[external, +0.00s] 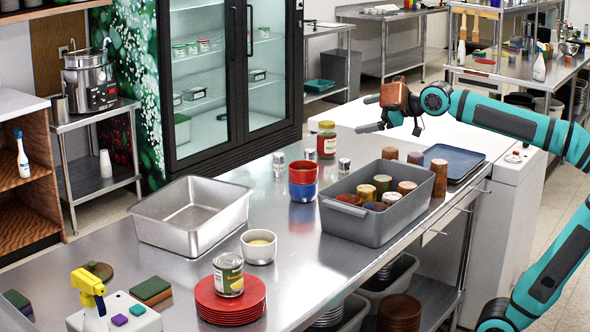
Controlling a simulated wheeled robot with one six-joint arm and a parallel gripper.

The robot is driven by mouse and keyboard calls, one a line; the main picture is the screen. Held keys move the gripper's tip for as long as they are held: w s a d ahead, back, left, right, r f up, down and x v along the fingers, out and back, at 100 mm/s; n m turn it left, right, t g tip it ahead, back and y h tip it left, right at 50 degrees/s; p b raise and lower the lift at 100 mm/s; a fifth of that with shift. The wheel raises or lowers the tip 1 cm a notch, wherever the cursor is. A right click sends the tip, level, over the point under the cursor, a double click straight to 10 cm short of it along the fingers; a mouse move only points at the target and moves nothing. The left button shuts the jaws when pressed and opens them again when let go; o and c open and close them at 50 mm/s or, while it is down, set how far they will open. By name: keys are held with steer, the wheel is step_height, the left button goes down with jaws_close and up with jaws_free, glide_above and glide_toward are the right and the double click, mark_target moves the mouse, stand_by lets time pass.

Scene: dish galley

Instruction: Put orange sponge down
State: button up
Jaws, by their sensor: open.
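No plainly orange sponge can be made out. A stack of green-topped sponges with orange-brown sides (152,291) lies on the steel counter (300,258) at the front left. My gripper (371,114) is open, its fingers pointing left, with nothing seen between them. It is in the air above the far part of the counter, near the red-labelled jar and well away from the sponge stack.
A grey bin (372,225) holding several cups stands below my gripper.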

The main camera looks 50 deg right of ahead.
steer(key=s+d+f+m+t+h, duration=0.1)
steer(key=s+d+f+m+t, duration=0.1)
steer(key=s, duration=0.5)
steer(key=s+d+f+m+t+h, duration=0.1)
steer(key=s+d+f+m, duration=0.4)
steer(key=s+f, duration=0.3)
steer(key=shift+d+f+t, duration=0.15)
steer(key=shift+d+t, duration=0.25)
steer(key=shift+d, duration=0.1)
